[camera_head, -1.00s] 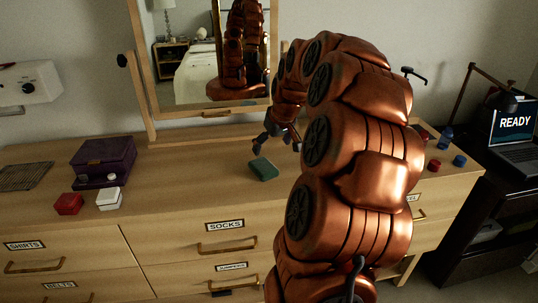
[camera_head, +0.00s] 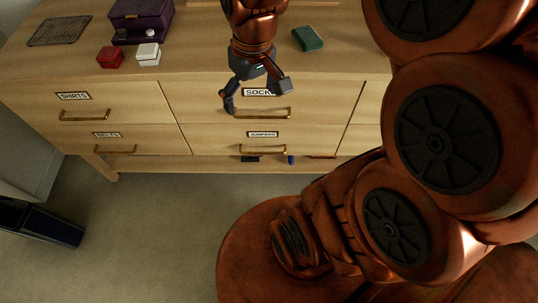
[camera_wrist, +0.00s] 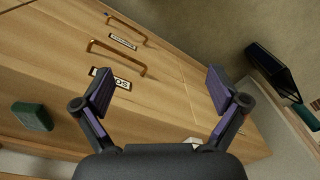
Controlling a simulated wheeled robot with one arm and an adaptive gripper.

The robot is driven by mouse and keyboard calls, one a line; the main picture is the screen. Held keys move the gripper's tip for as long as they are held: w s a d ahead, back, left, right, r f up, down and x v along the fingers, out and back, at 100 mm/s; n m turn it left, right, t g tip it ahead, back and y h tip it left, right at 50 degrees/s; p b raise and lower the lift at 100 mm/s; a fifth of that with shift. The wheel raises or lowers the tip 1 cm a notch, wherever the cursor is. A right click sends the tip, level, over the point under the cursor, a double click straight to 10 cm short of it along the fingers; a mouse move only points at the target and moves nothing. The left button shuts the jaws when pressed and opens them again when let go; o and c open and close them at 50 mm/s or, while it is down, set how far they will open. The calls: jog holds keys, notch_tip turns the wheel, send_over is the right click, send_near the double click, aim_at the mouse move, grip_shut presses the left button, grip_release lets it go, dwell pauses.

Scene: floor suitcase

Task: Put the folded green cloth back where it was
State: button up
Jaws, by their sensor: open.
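The fingers partly cover the SOCKS label. The SOCKS drawer handle (camera_head: 263,113) is just below the fingers; it also shows in the wrist view (camera_wrist: 115,55). The drawers look shut.
A purple box (camera_head: 140,20), a red box (camera_head: 110,57), a white box (camera_head: 148,54) and a dark rack (camera_head: 59,31) stand on the dresser's left. The JUMPERS drawer (camera_head: 225,139) is below. A dark box (camera_head: 40,222) is at the left. The carpet in front is clear.

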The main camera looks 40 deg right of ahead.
jog(key=s+a+f+g, duration=0.2)
jog(key=s+a, duration=0.3)
jog(key=s, duration=0.8)
jog(key=shift+s+a+f+h, duration=0.2)
jog(key=shift+f+h, duration=0.1)
jog(key=shift+f, duration=0.4)
jog(key=shift+r, duration=0.15)
notch_tip(320, 180, up, 5)
jog(key=p, duration=0.5)
jog(key=shift+r+p, duration=0.2)
jog(key=shift+p, duration=0.15)
